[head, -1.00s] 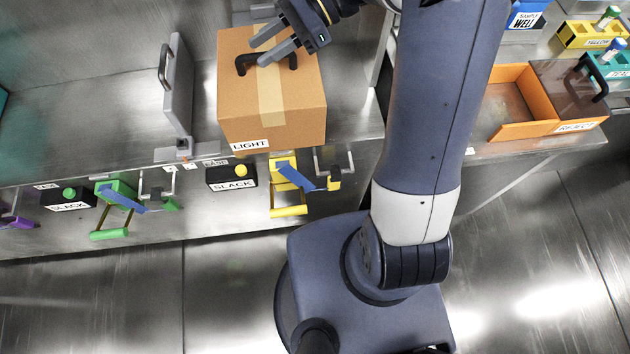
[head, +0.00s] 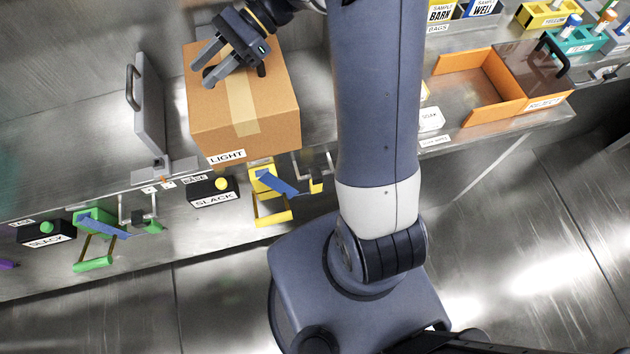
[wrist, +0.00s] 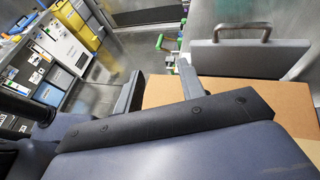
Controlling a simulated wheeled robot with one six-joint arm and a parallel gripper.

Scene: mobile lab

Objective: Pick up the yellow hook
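The yellow hook, a yellow frame with a bar along its bottom (head: 272,219), hangs at the bench's front edge in the head view, below the cardboard box. It joins a yellow block with a blue strip across it. I do not make it out in the wrist view. My gripper (head: 203,70) is above the top left of the cardboard box, well up and left of the hook. Its fingers are apart with nothing seen between them; they also show apart in the wrist view (wrist: 157,88). The gripper partly covers the box's black handle.
The cardboard box (head: 268,125) marked LIGHT stands on the bench behind the hook. A black SLACK box (head: 203,192) with a yellow knob is left of it. A green hook assembly (head: 98,222) is farther left. A grey panel (head: 149,112) stands upright, and an orange tray (head: 490,112) lies right.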

